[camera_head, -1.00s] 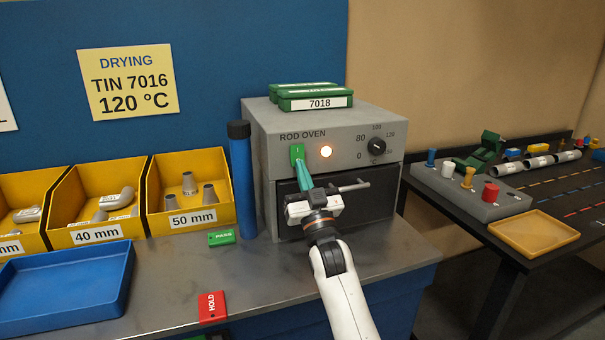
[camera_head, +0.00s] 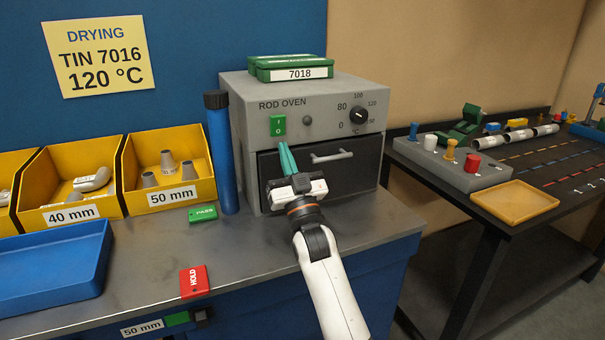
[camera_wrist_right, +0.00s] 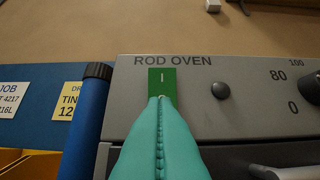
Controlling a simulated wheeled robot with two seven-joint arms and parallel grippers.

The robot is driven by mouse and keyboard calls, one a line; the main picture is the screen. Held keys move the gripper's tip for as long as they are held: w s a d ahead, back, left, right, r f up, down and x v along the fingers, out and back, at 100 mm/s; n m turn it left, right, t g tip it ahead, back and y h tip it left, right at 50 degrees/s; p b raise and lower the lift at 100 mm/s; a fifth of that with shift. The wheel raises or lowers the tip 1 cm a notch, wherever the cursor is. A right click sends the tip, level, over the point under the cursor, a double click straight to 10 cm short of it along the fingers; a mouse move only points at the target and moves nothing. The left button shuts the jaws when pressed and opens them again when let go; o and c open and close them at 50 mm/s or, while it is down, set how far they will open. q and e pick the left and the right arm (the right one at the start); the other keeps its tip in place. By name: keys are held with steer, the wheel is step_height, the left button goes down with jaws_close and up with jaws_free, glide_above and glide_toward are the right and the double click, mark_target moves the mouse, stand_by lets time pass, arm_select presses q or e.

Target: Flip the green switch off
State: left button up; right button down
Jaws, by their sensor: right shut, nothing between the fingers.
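The green switch (camera_head: 278,126) is on the upper left front of the grey rod oven (camera_head: 235,150), marked I above and O below. It also shows in the right wrist view (camera_wrist_right: 162,83), its lower part hidden by my fingers. The round lamp (camera_head: 308,120) right of the switch is dark; it also shows in the right wrist view (camera_wrist_right: 221,90). My right gripper (camera_head: 284,146) is shut and empty, its teal fingertips just below the switch and in front of the oven. I cannot tell whether they touch it. My left gripper is not in view.
The dial (camera_head: 358,115) and the door handle (camera_head: 333,157) are right of the gripper. A blue tube (camera_head: 222,155) stands left of the oven. Yellow bins (camera_head: 170,198) and a blue tray (camera_head: 52,265) are further left. The bench front holds a red HOLD tag (camera_head: 195,282).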

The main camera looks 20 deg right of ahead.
steer(key=s+p, duration=0.4)
steer(key=s, duration=0.8)
steer(key=shift+d+p, duration=0.2)
steer(key=shift+p, duration=0.2)
